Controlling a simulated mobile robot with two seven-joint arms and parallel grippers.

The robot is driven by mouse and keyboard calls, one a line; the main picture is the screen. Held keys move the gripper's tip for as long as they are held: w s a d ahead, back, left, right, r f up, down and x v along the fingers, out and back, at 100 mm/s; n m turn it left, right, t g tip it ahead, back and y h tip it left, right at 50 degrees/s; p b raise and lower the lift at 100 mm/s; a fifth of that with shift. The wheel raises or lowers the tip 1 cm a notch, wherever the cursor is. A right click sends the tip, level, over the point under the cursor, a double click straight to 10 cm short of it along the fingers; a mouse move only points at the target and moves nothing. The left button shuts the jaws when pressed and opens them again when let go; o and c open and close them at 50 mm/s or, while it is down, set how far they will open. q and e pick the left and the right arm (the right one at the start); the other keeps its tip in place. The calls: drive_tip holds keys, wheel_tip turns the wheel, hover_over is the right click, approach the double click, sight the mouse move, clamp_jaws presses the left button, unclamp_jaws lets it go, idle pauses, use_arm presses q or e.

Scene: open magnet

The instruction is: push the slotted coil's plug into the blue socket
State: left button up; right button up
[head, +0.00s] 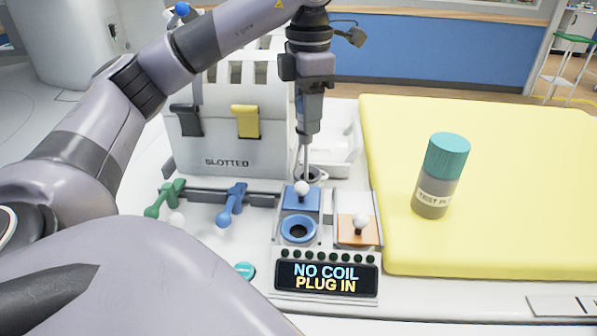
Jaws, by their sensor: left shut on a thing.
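The slotted coil (225,155) is a pale housing labelled SLOTTED at the back left of the white console. A blue plug-like handle (231,205) and a green one (165,198) sit at a grey rail in front of it; I cannot tell which is the coil's. The blue socket (298,229) is a round, uncovered, empty ring on the panel. Behind it is a blue cover (301,202) with a white knob. My left gripper (304,176) points down, narrow fingers shut at the white knob (302,188). My right gripper is not in view.
An orange cover (350,236) with a white knob is right of the blue socket. The display (326,277) reads NO COIL PLUG IN. A teal-capped test bottle (441,175) stands on the yellow pad (490,240). A teal button (244,270) is left of the display.

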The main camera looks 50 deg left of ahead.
use_arm(q)
drive_tip(key=shift+s+d, duration=0.3)
drive_tip(key=shift+s, duration=0.1)
drive_tip(key=s+d, duration=0.5)
drive_tip(key=s, duration=0.2)
drive_tip(key=shift+d, duration=0.35)
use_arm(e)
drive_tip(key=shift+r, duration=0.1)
use_arm(q)
drive_tip(key=shift+s, duration=0.1)
wheel_tip(320, 180, down, 10)
drive_tip(key=b, duration=0.7)
drive_tip(key=shift+r+b, duration=0.25)
drive_tip(key=shift+b, duration=0.1)
drive_tip(key=shift+f, duration=0.2)
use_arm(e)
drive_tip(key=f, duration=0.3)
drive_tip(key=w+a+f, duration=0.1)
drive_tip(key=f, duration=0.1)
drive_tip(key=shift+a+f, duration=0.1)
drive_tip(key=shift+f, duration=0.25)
use_arm(q)
drive_tip(key=shift+f+b, duration=1.6)
drive_tip(key=shift+f, duration=0.15)
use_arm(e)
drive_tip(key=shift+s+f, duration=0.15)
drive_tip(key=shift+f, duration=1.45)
